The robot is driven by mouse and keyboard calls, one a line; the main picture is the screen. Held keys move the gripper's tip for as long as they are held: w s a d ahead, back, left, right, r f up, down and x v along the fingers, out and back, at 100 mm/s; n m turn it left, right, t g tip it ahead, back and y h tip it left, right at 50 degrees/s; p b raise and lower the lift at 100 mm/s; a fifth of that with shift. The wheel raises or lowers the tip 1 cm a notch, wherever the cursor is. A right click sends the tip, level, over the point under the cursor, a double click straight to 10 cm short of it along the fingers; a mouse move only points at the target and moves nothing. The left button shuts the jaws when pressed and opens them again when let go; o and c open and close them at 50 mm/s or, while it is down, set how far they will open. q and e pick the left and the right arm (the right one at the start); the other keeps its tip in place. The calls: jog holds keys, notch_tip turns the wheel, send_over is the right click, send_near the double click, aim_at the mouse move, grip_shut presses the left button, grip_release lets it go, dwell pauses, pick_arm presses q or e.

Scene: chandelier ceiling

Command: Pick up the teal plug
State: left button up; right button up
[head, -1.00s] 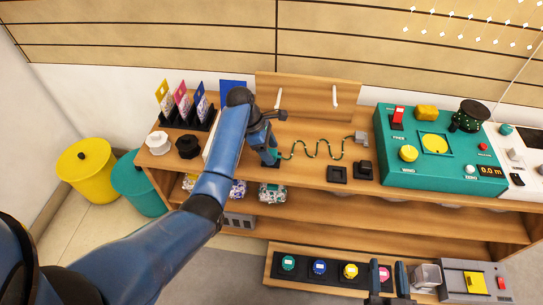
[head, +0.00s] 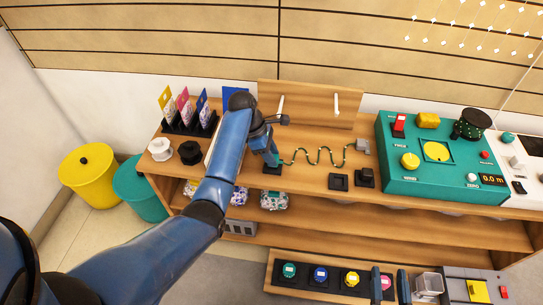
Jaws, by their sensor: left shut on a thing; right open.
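The teal plug (head: 276,162) is at the left end of a wavy green cable (head: 318,157) on the wooden bench, mostly hidden by my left gripper. My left gripper (head: 272,158) points down and is shut on the plug, just above a dark square base (head: 272,169). I cannot tell whether the plug touches that base. The cable's right end meets a grey block (head: 362,145).
Two black square fixtures (head: 338,182) stand right of the plug. A teal control console (head: 440,165) fills the bench's right side. A card rack (head: 189,124) and two knobs (head: 160,149) are at the left. Colored buttons line the low shelf (head: 330,291). Yellow and teal bins (head: 90,178) stand on the floor.

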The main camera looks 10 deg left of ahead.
pick_arm(q)
notch_tip(320, 180, up, 8)
jog(key=shift+w+r+p, duration=0.1)
jog(key=shift+p, duration=0.95)
notch_tip(320, 180, up, 11)
jog(key=p, duration=1.1)
notch_tip(320, 180, down, 6)
jog(key=p, duration=0.5)
jog(key=shift+a, duration=0.35)
jog(key=w+d+r+p, duration=0.1)
jog(key=d+r, duration=0.3)
jog(key=d, duration=0.4)
jog(key=w+d+r+p, duration=0.1)
jog(key=d+r+p, duration=0.2)
jog(key=d, duration=0.5)
jog(key=shift+w+d+r, duration=0.2)
jog(key=shift+d+r, duration=0.15)
jog(key=shift+r, duration=0.2)
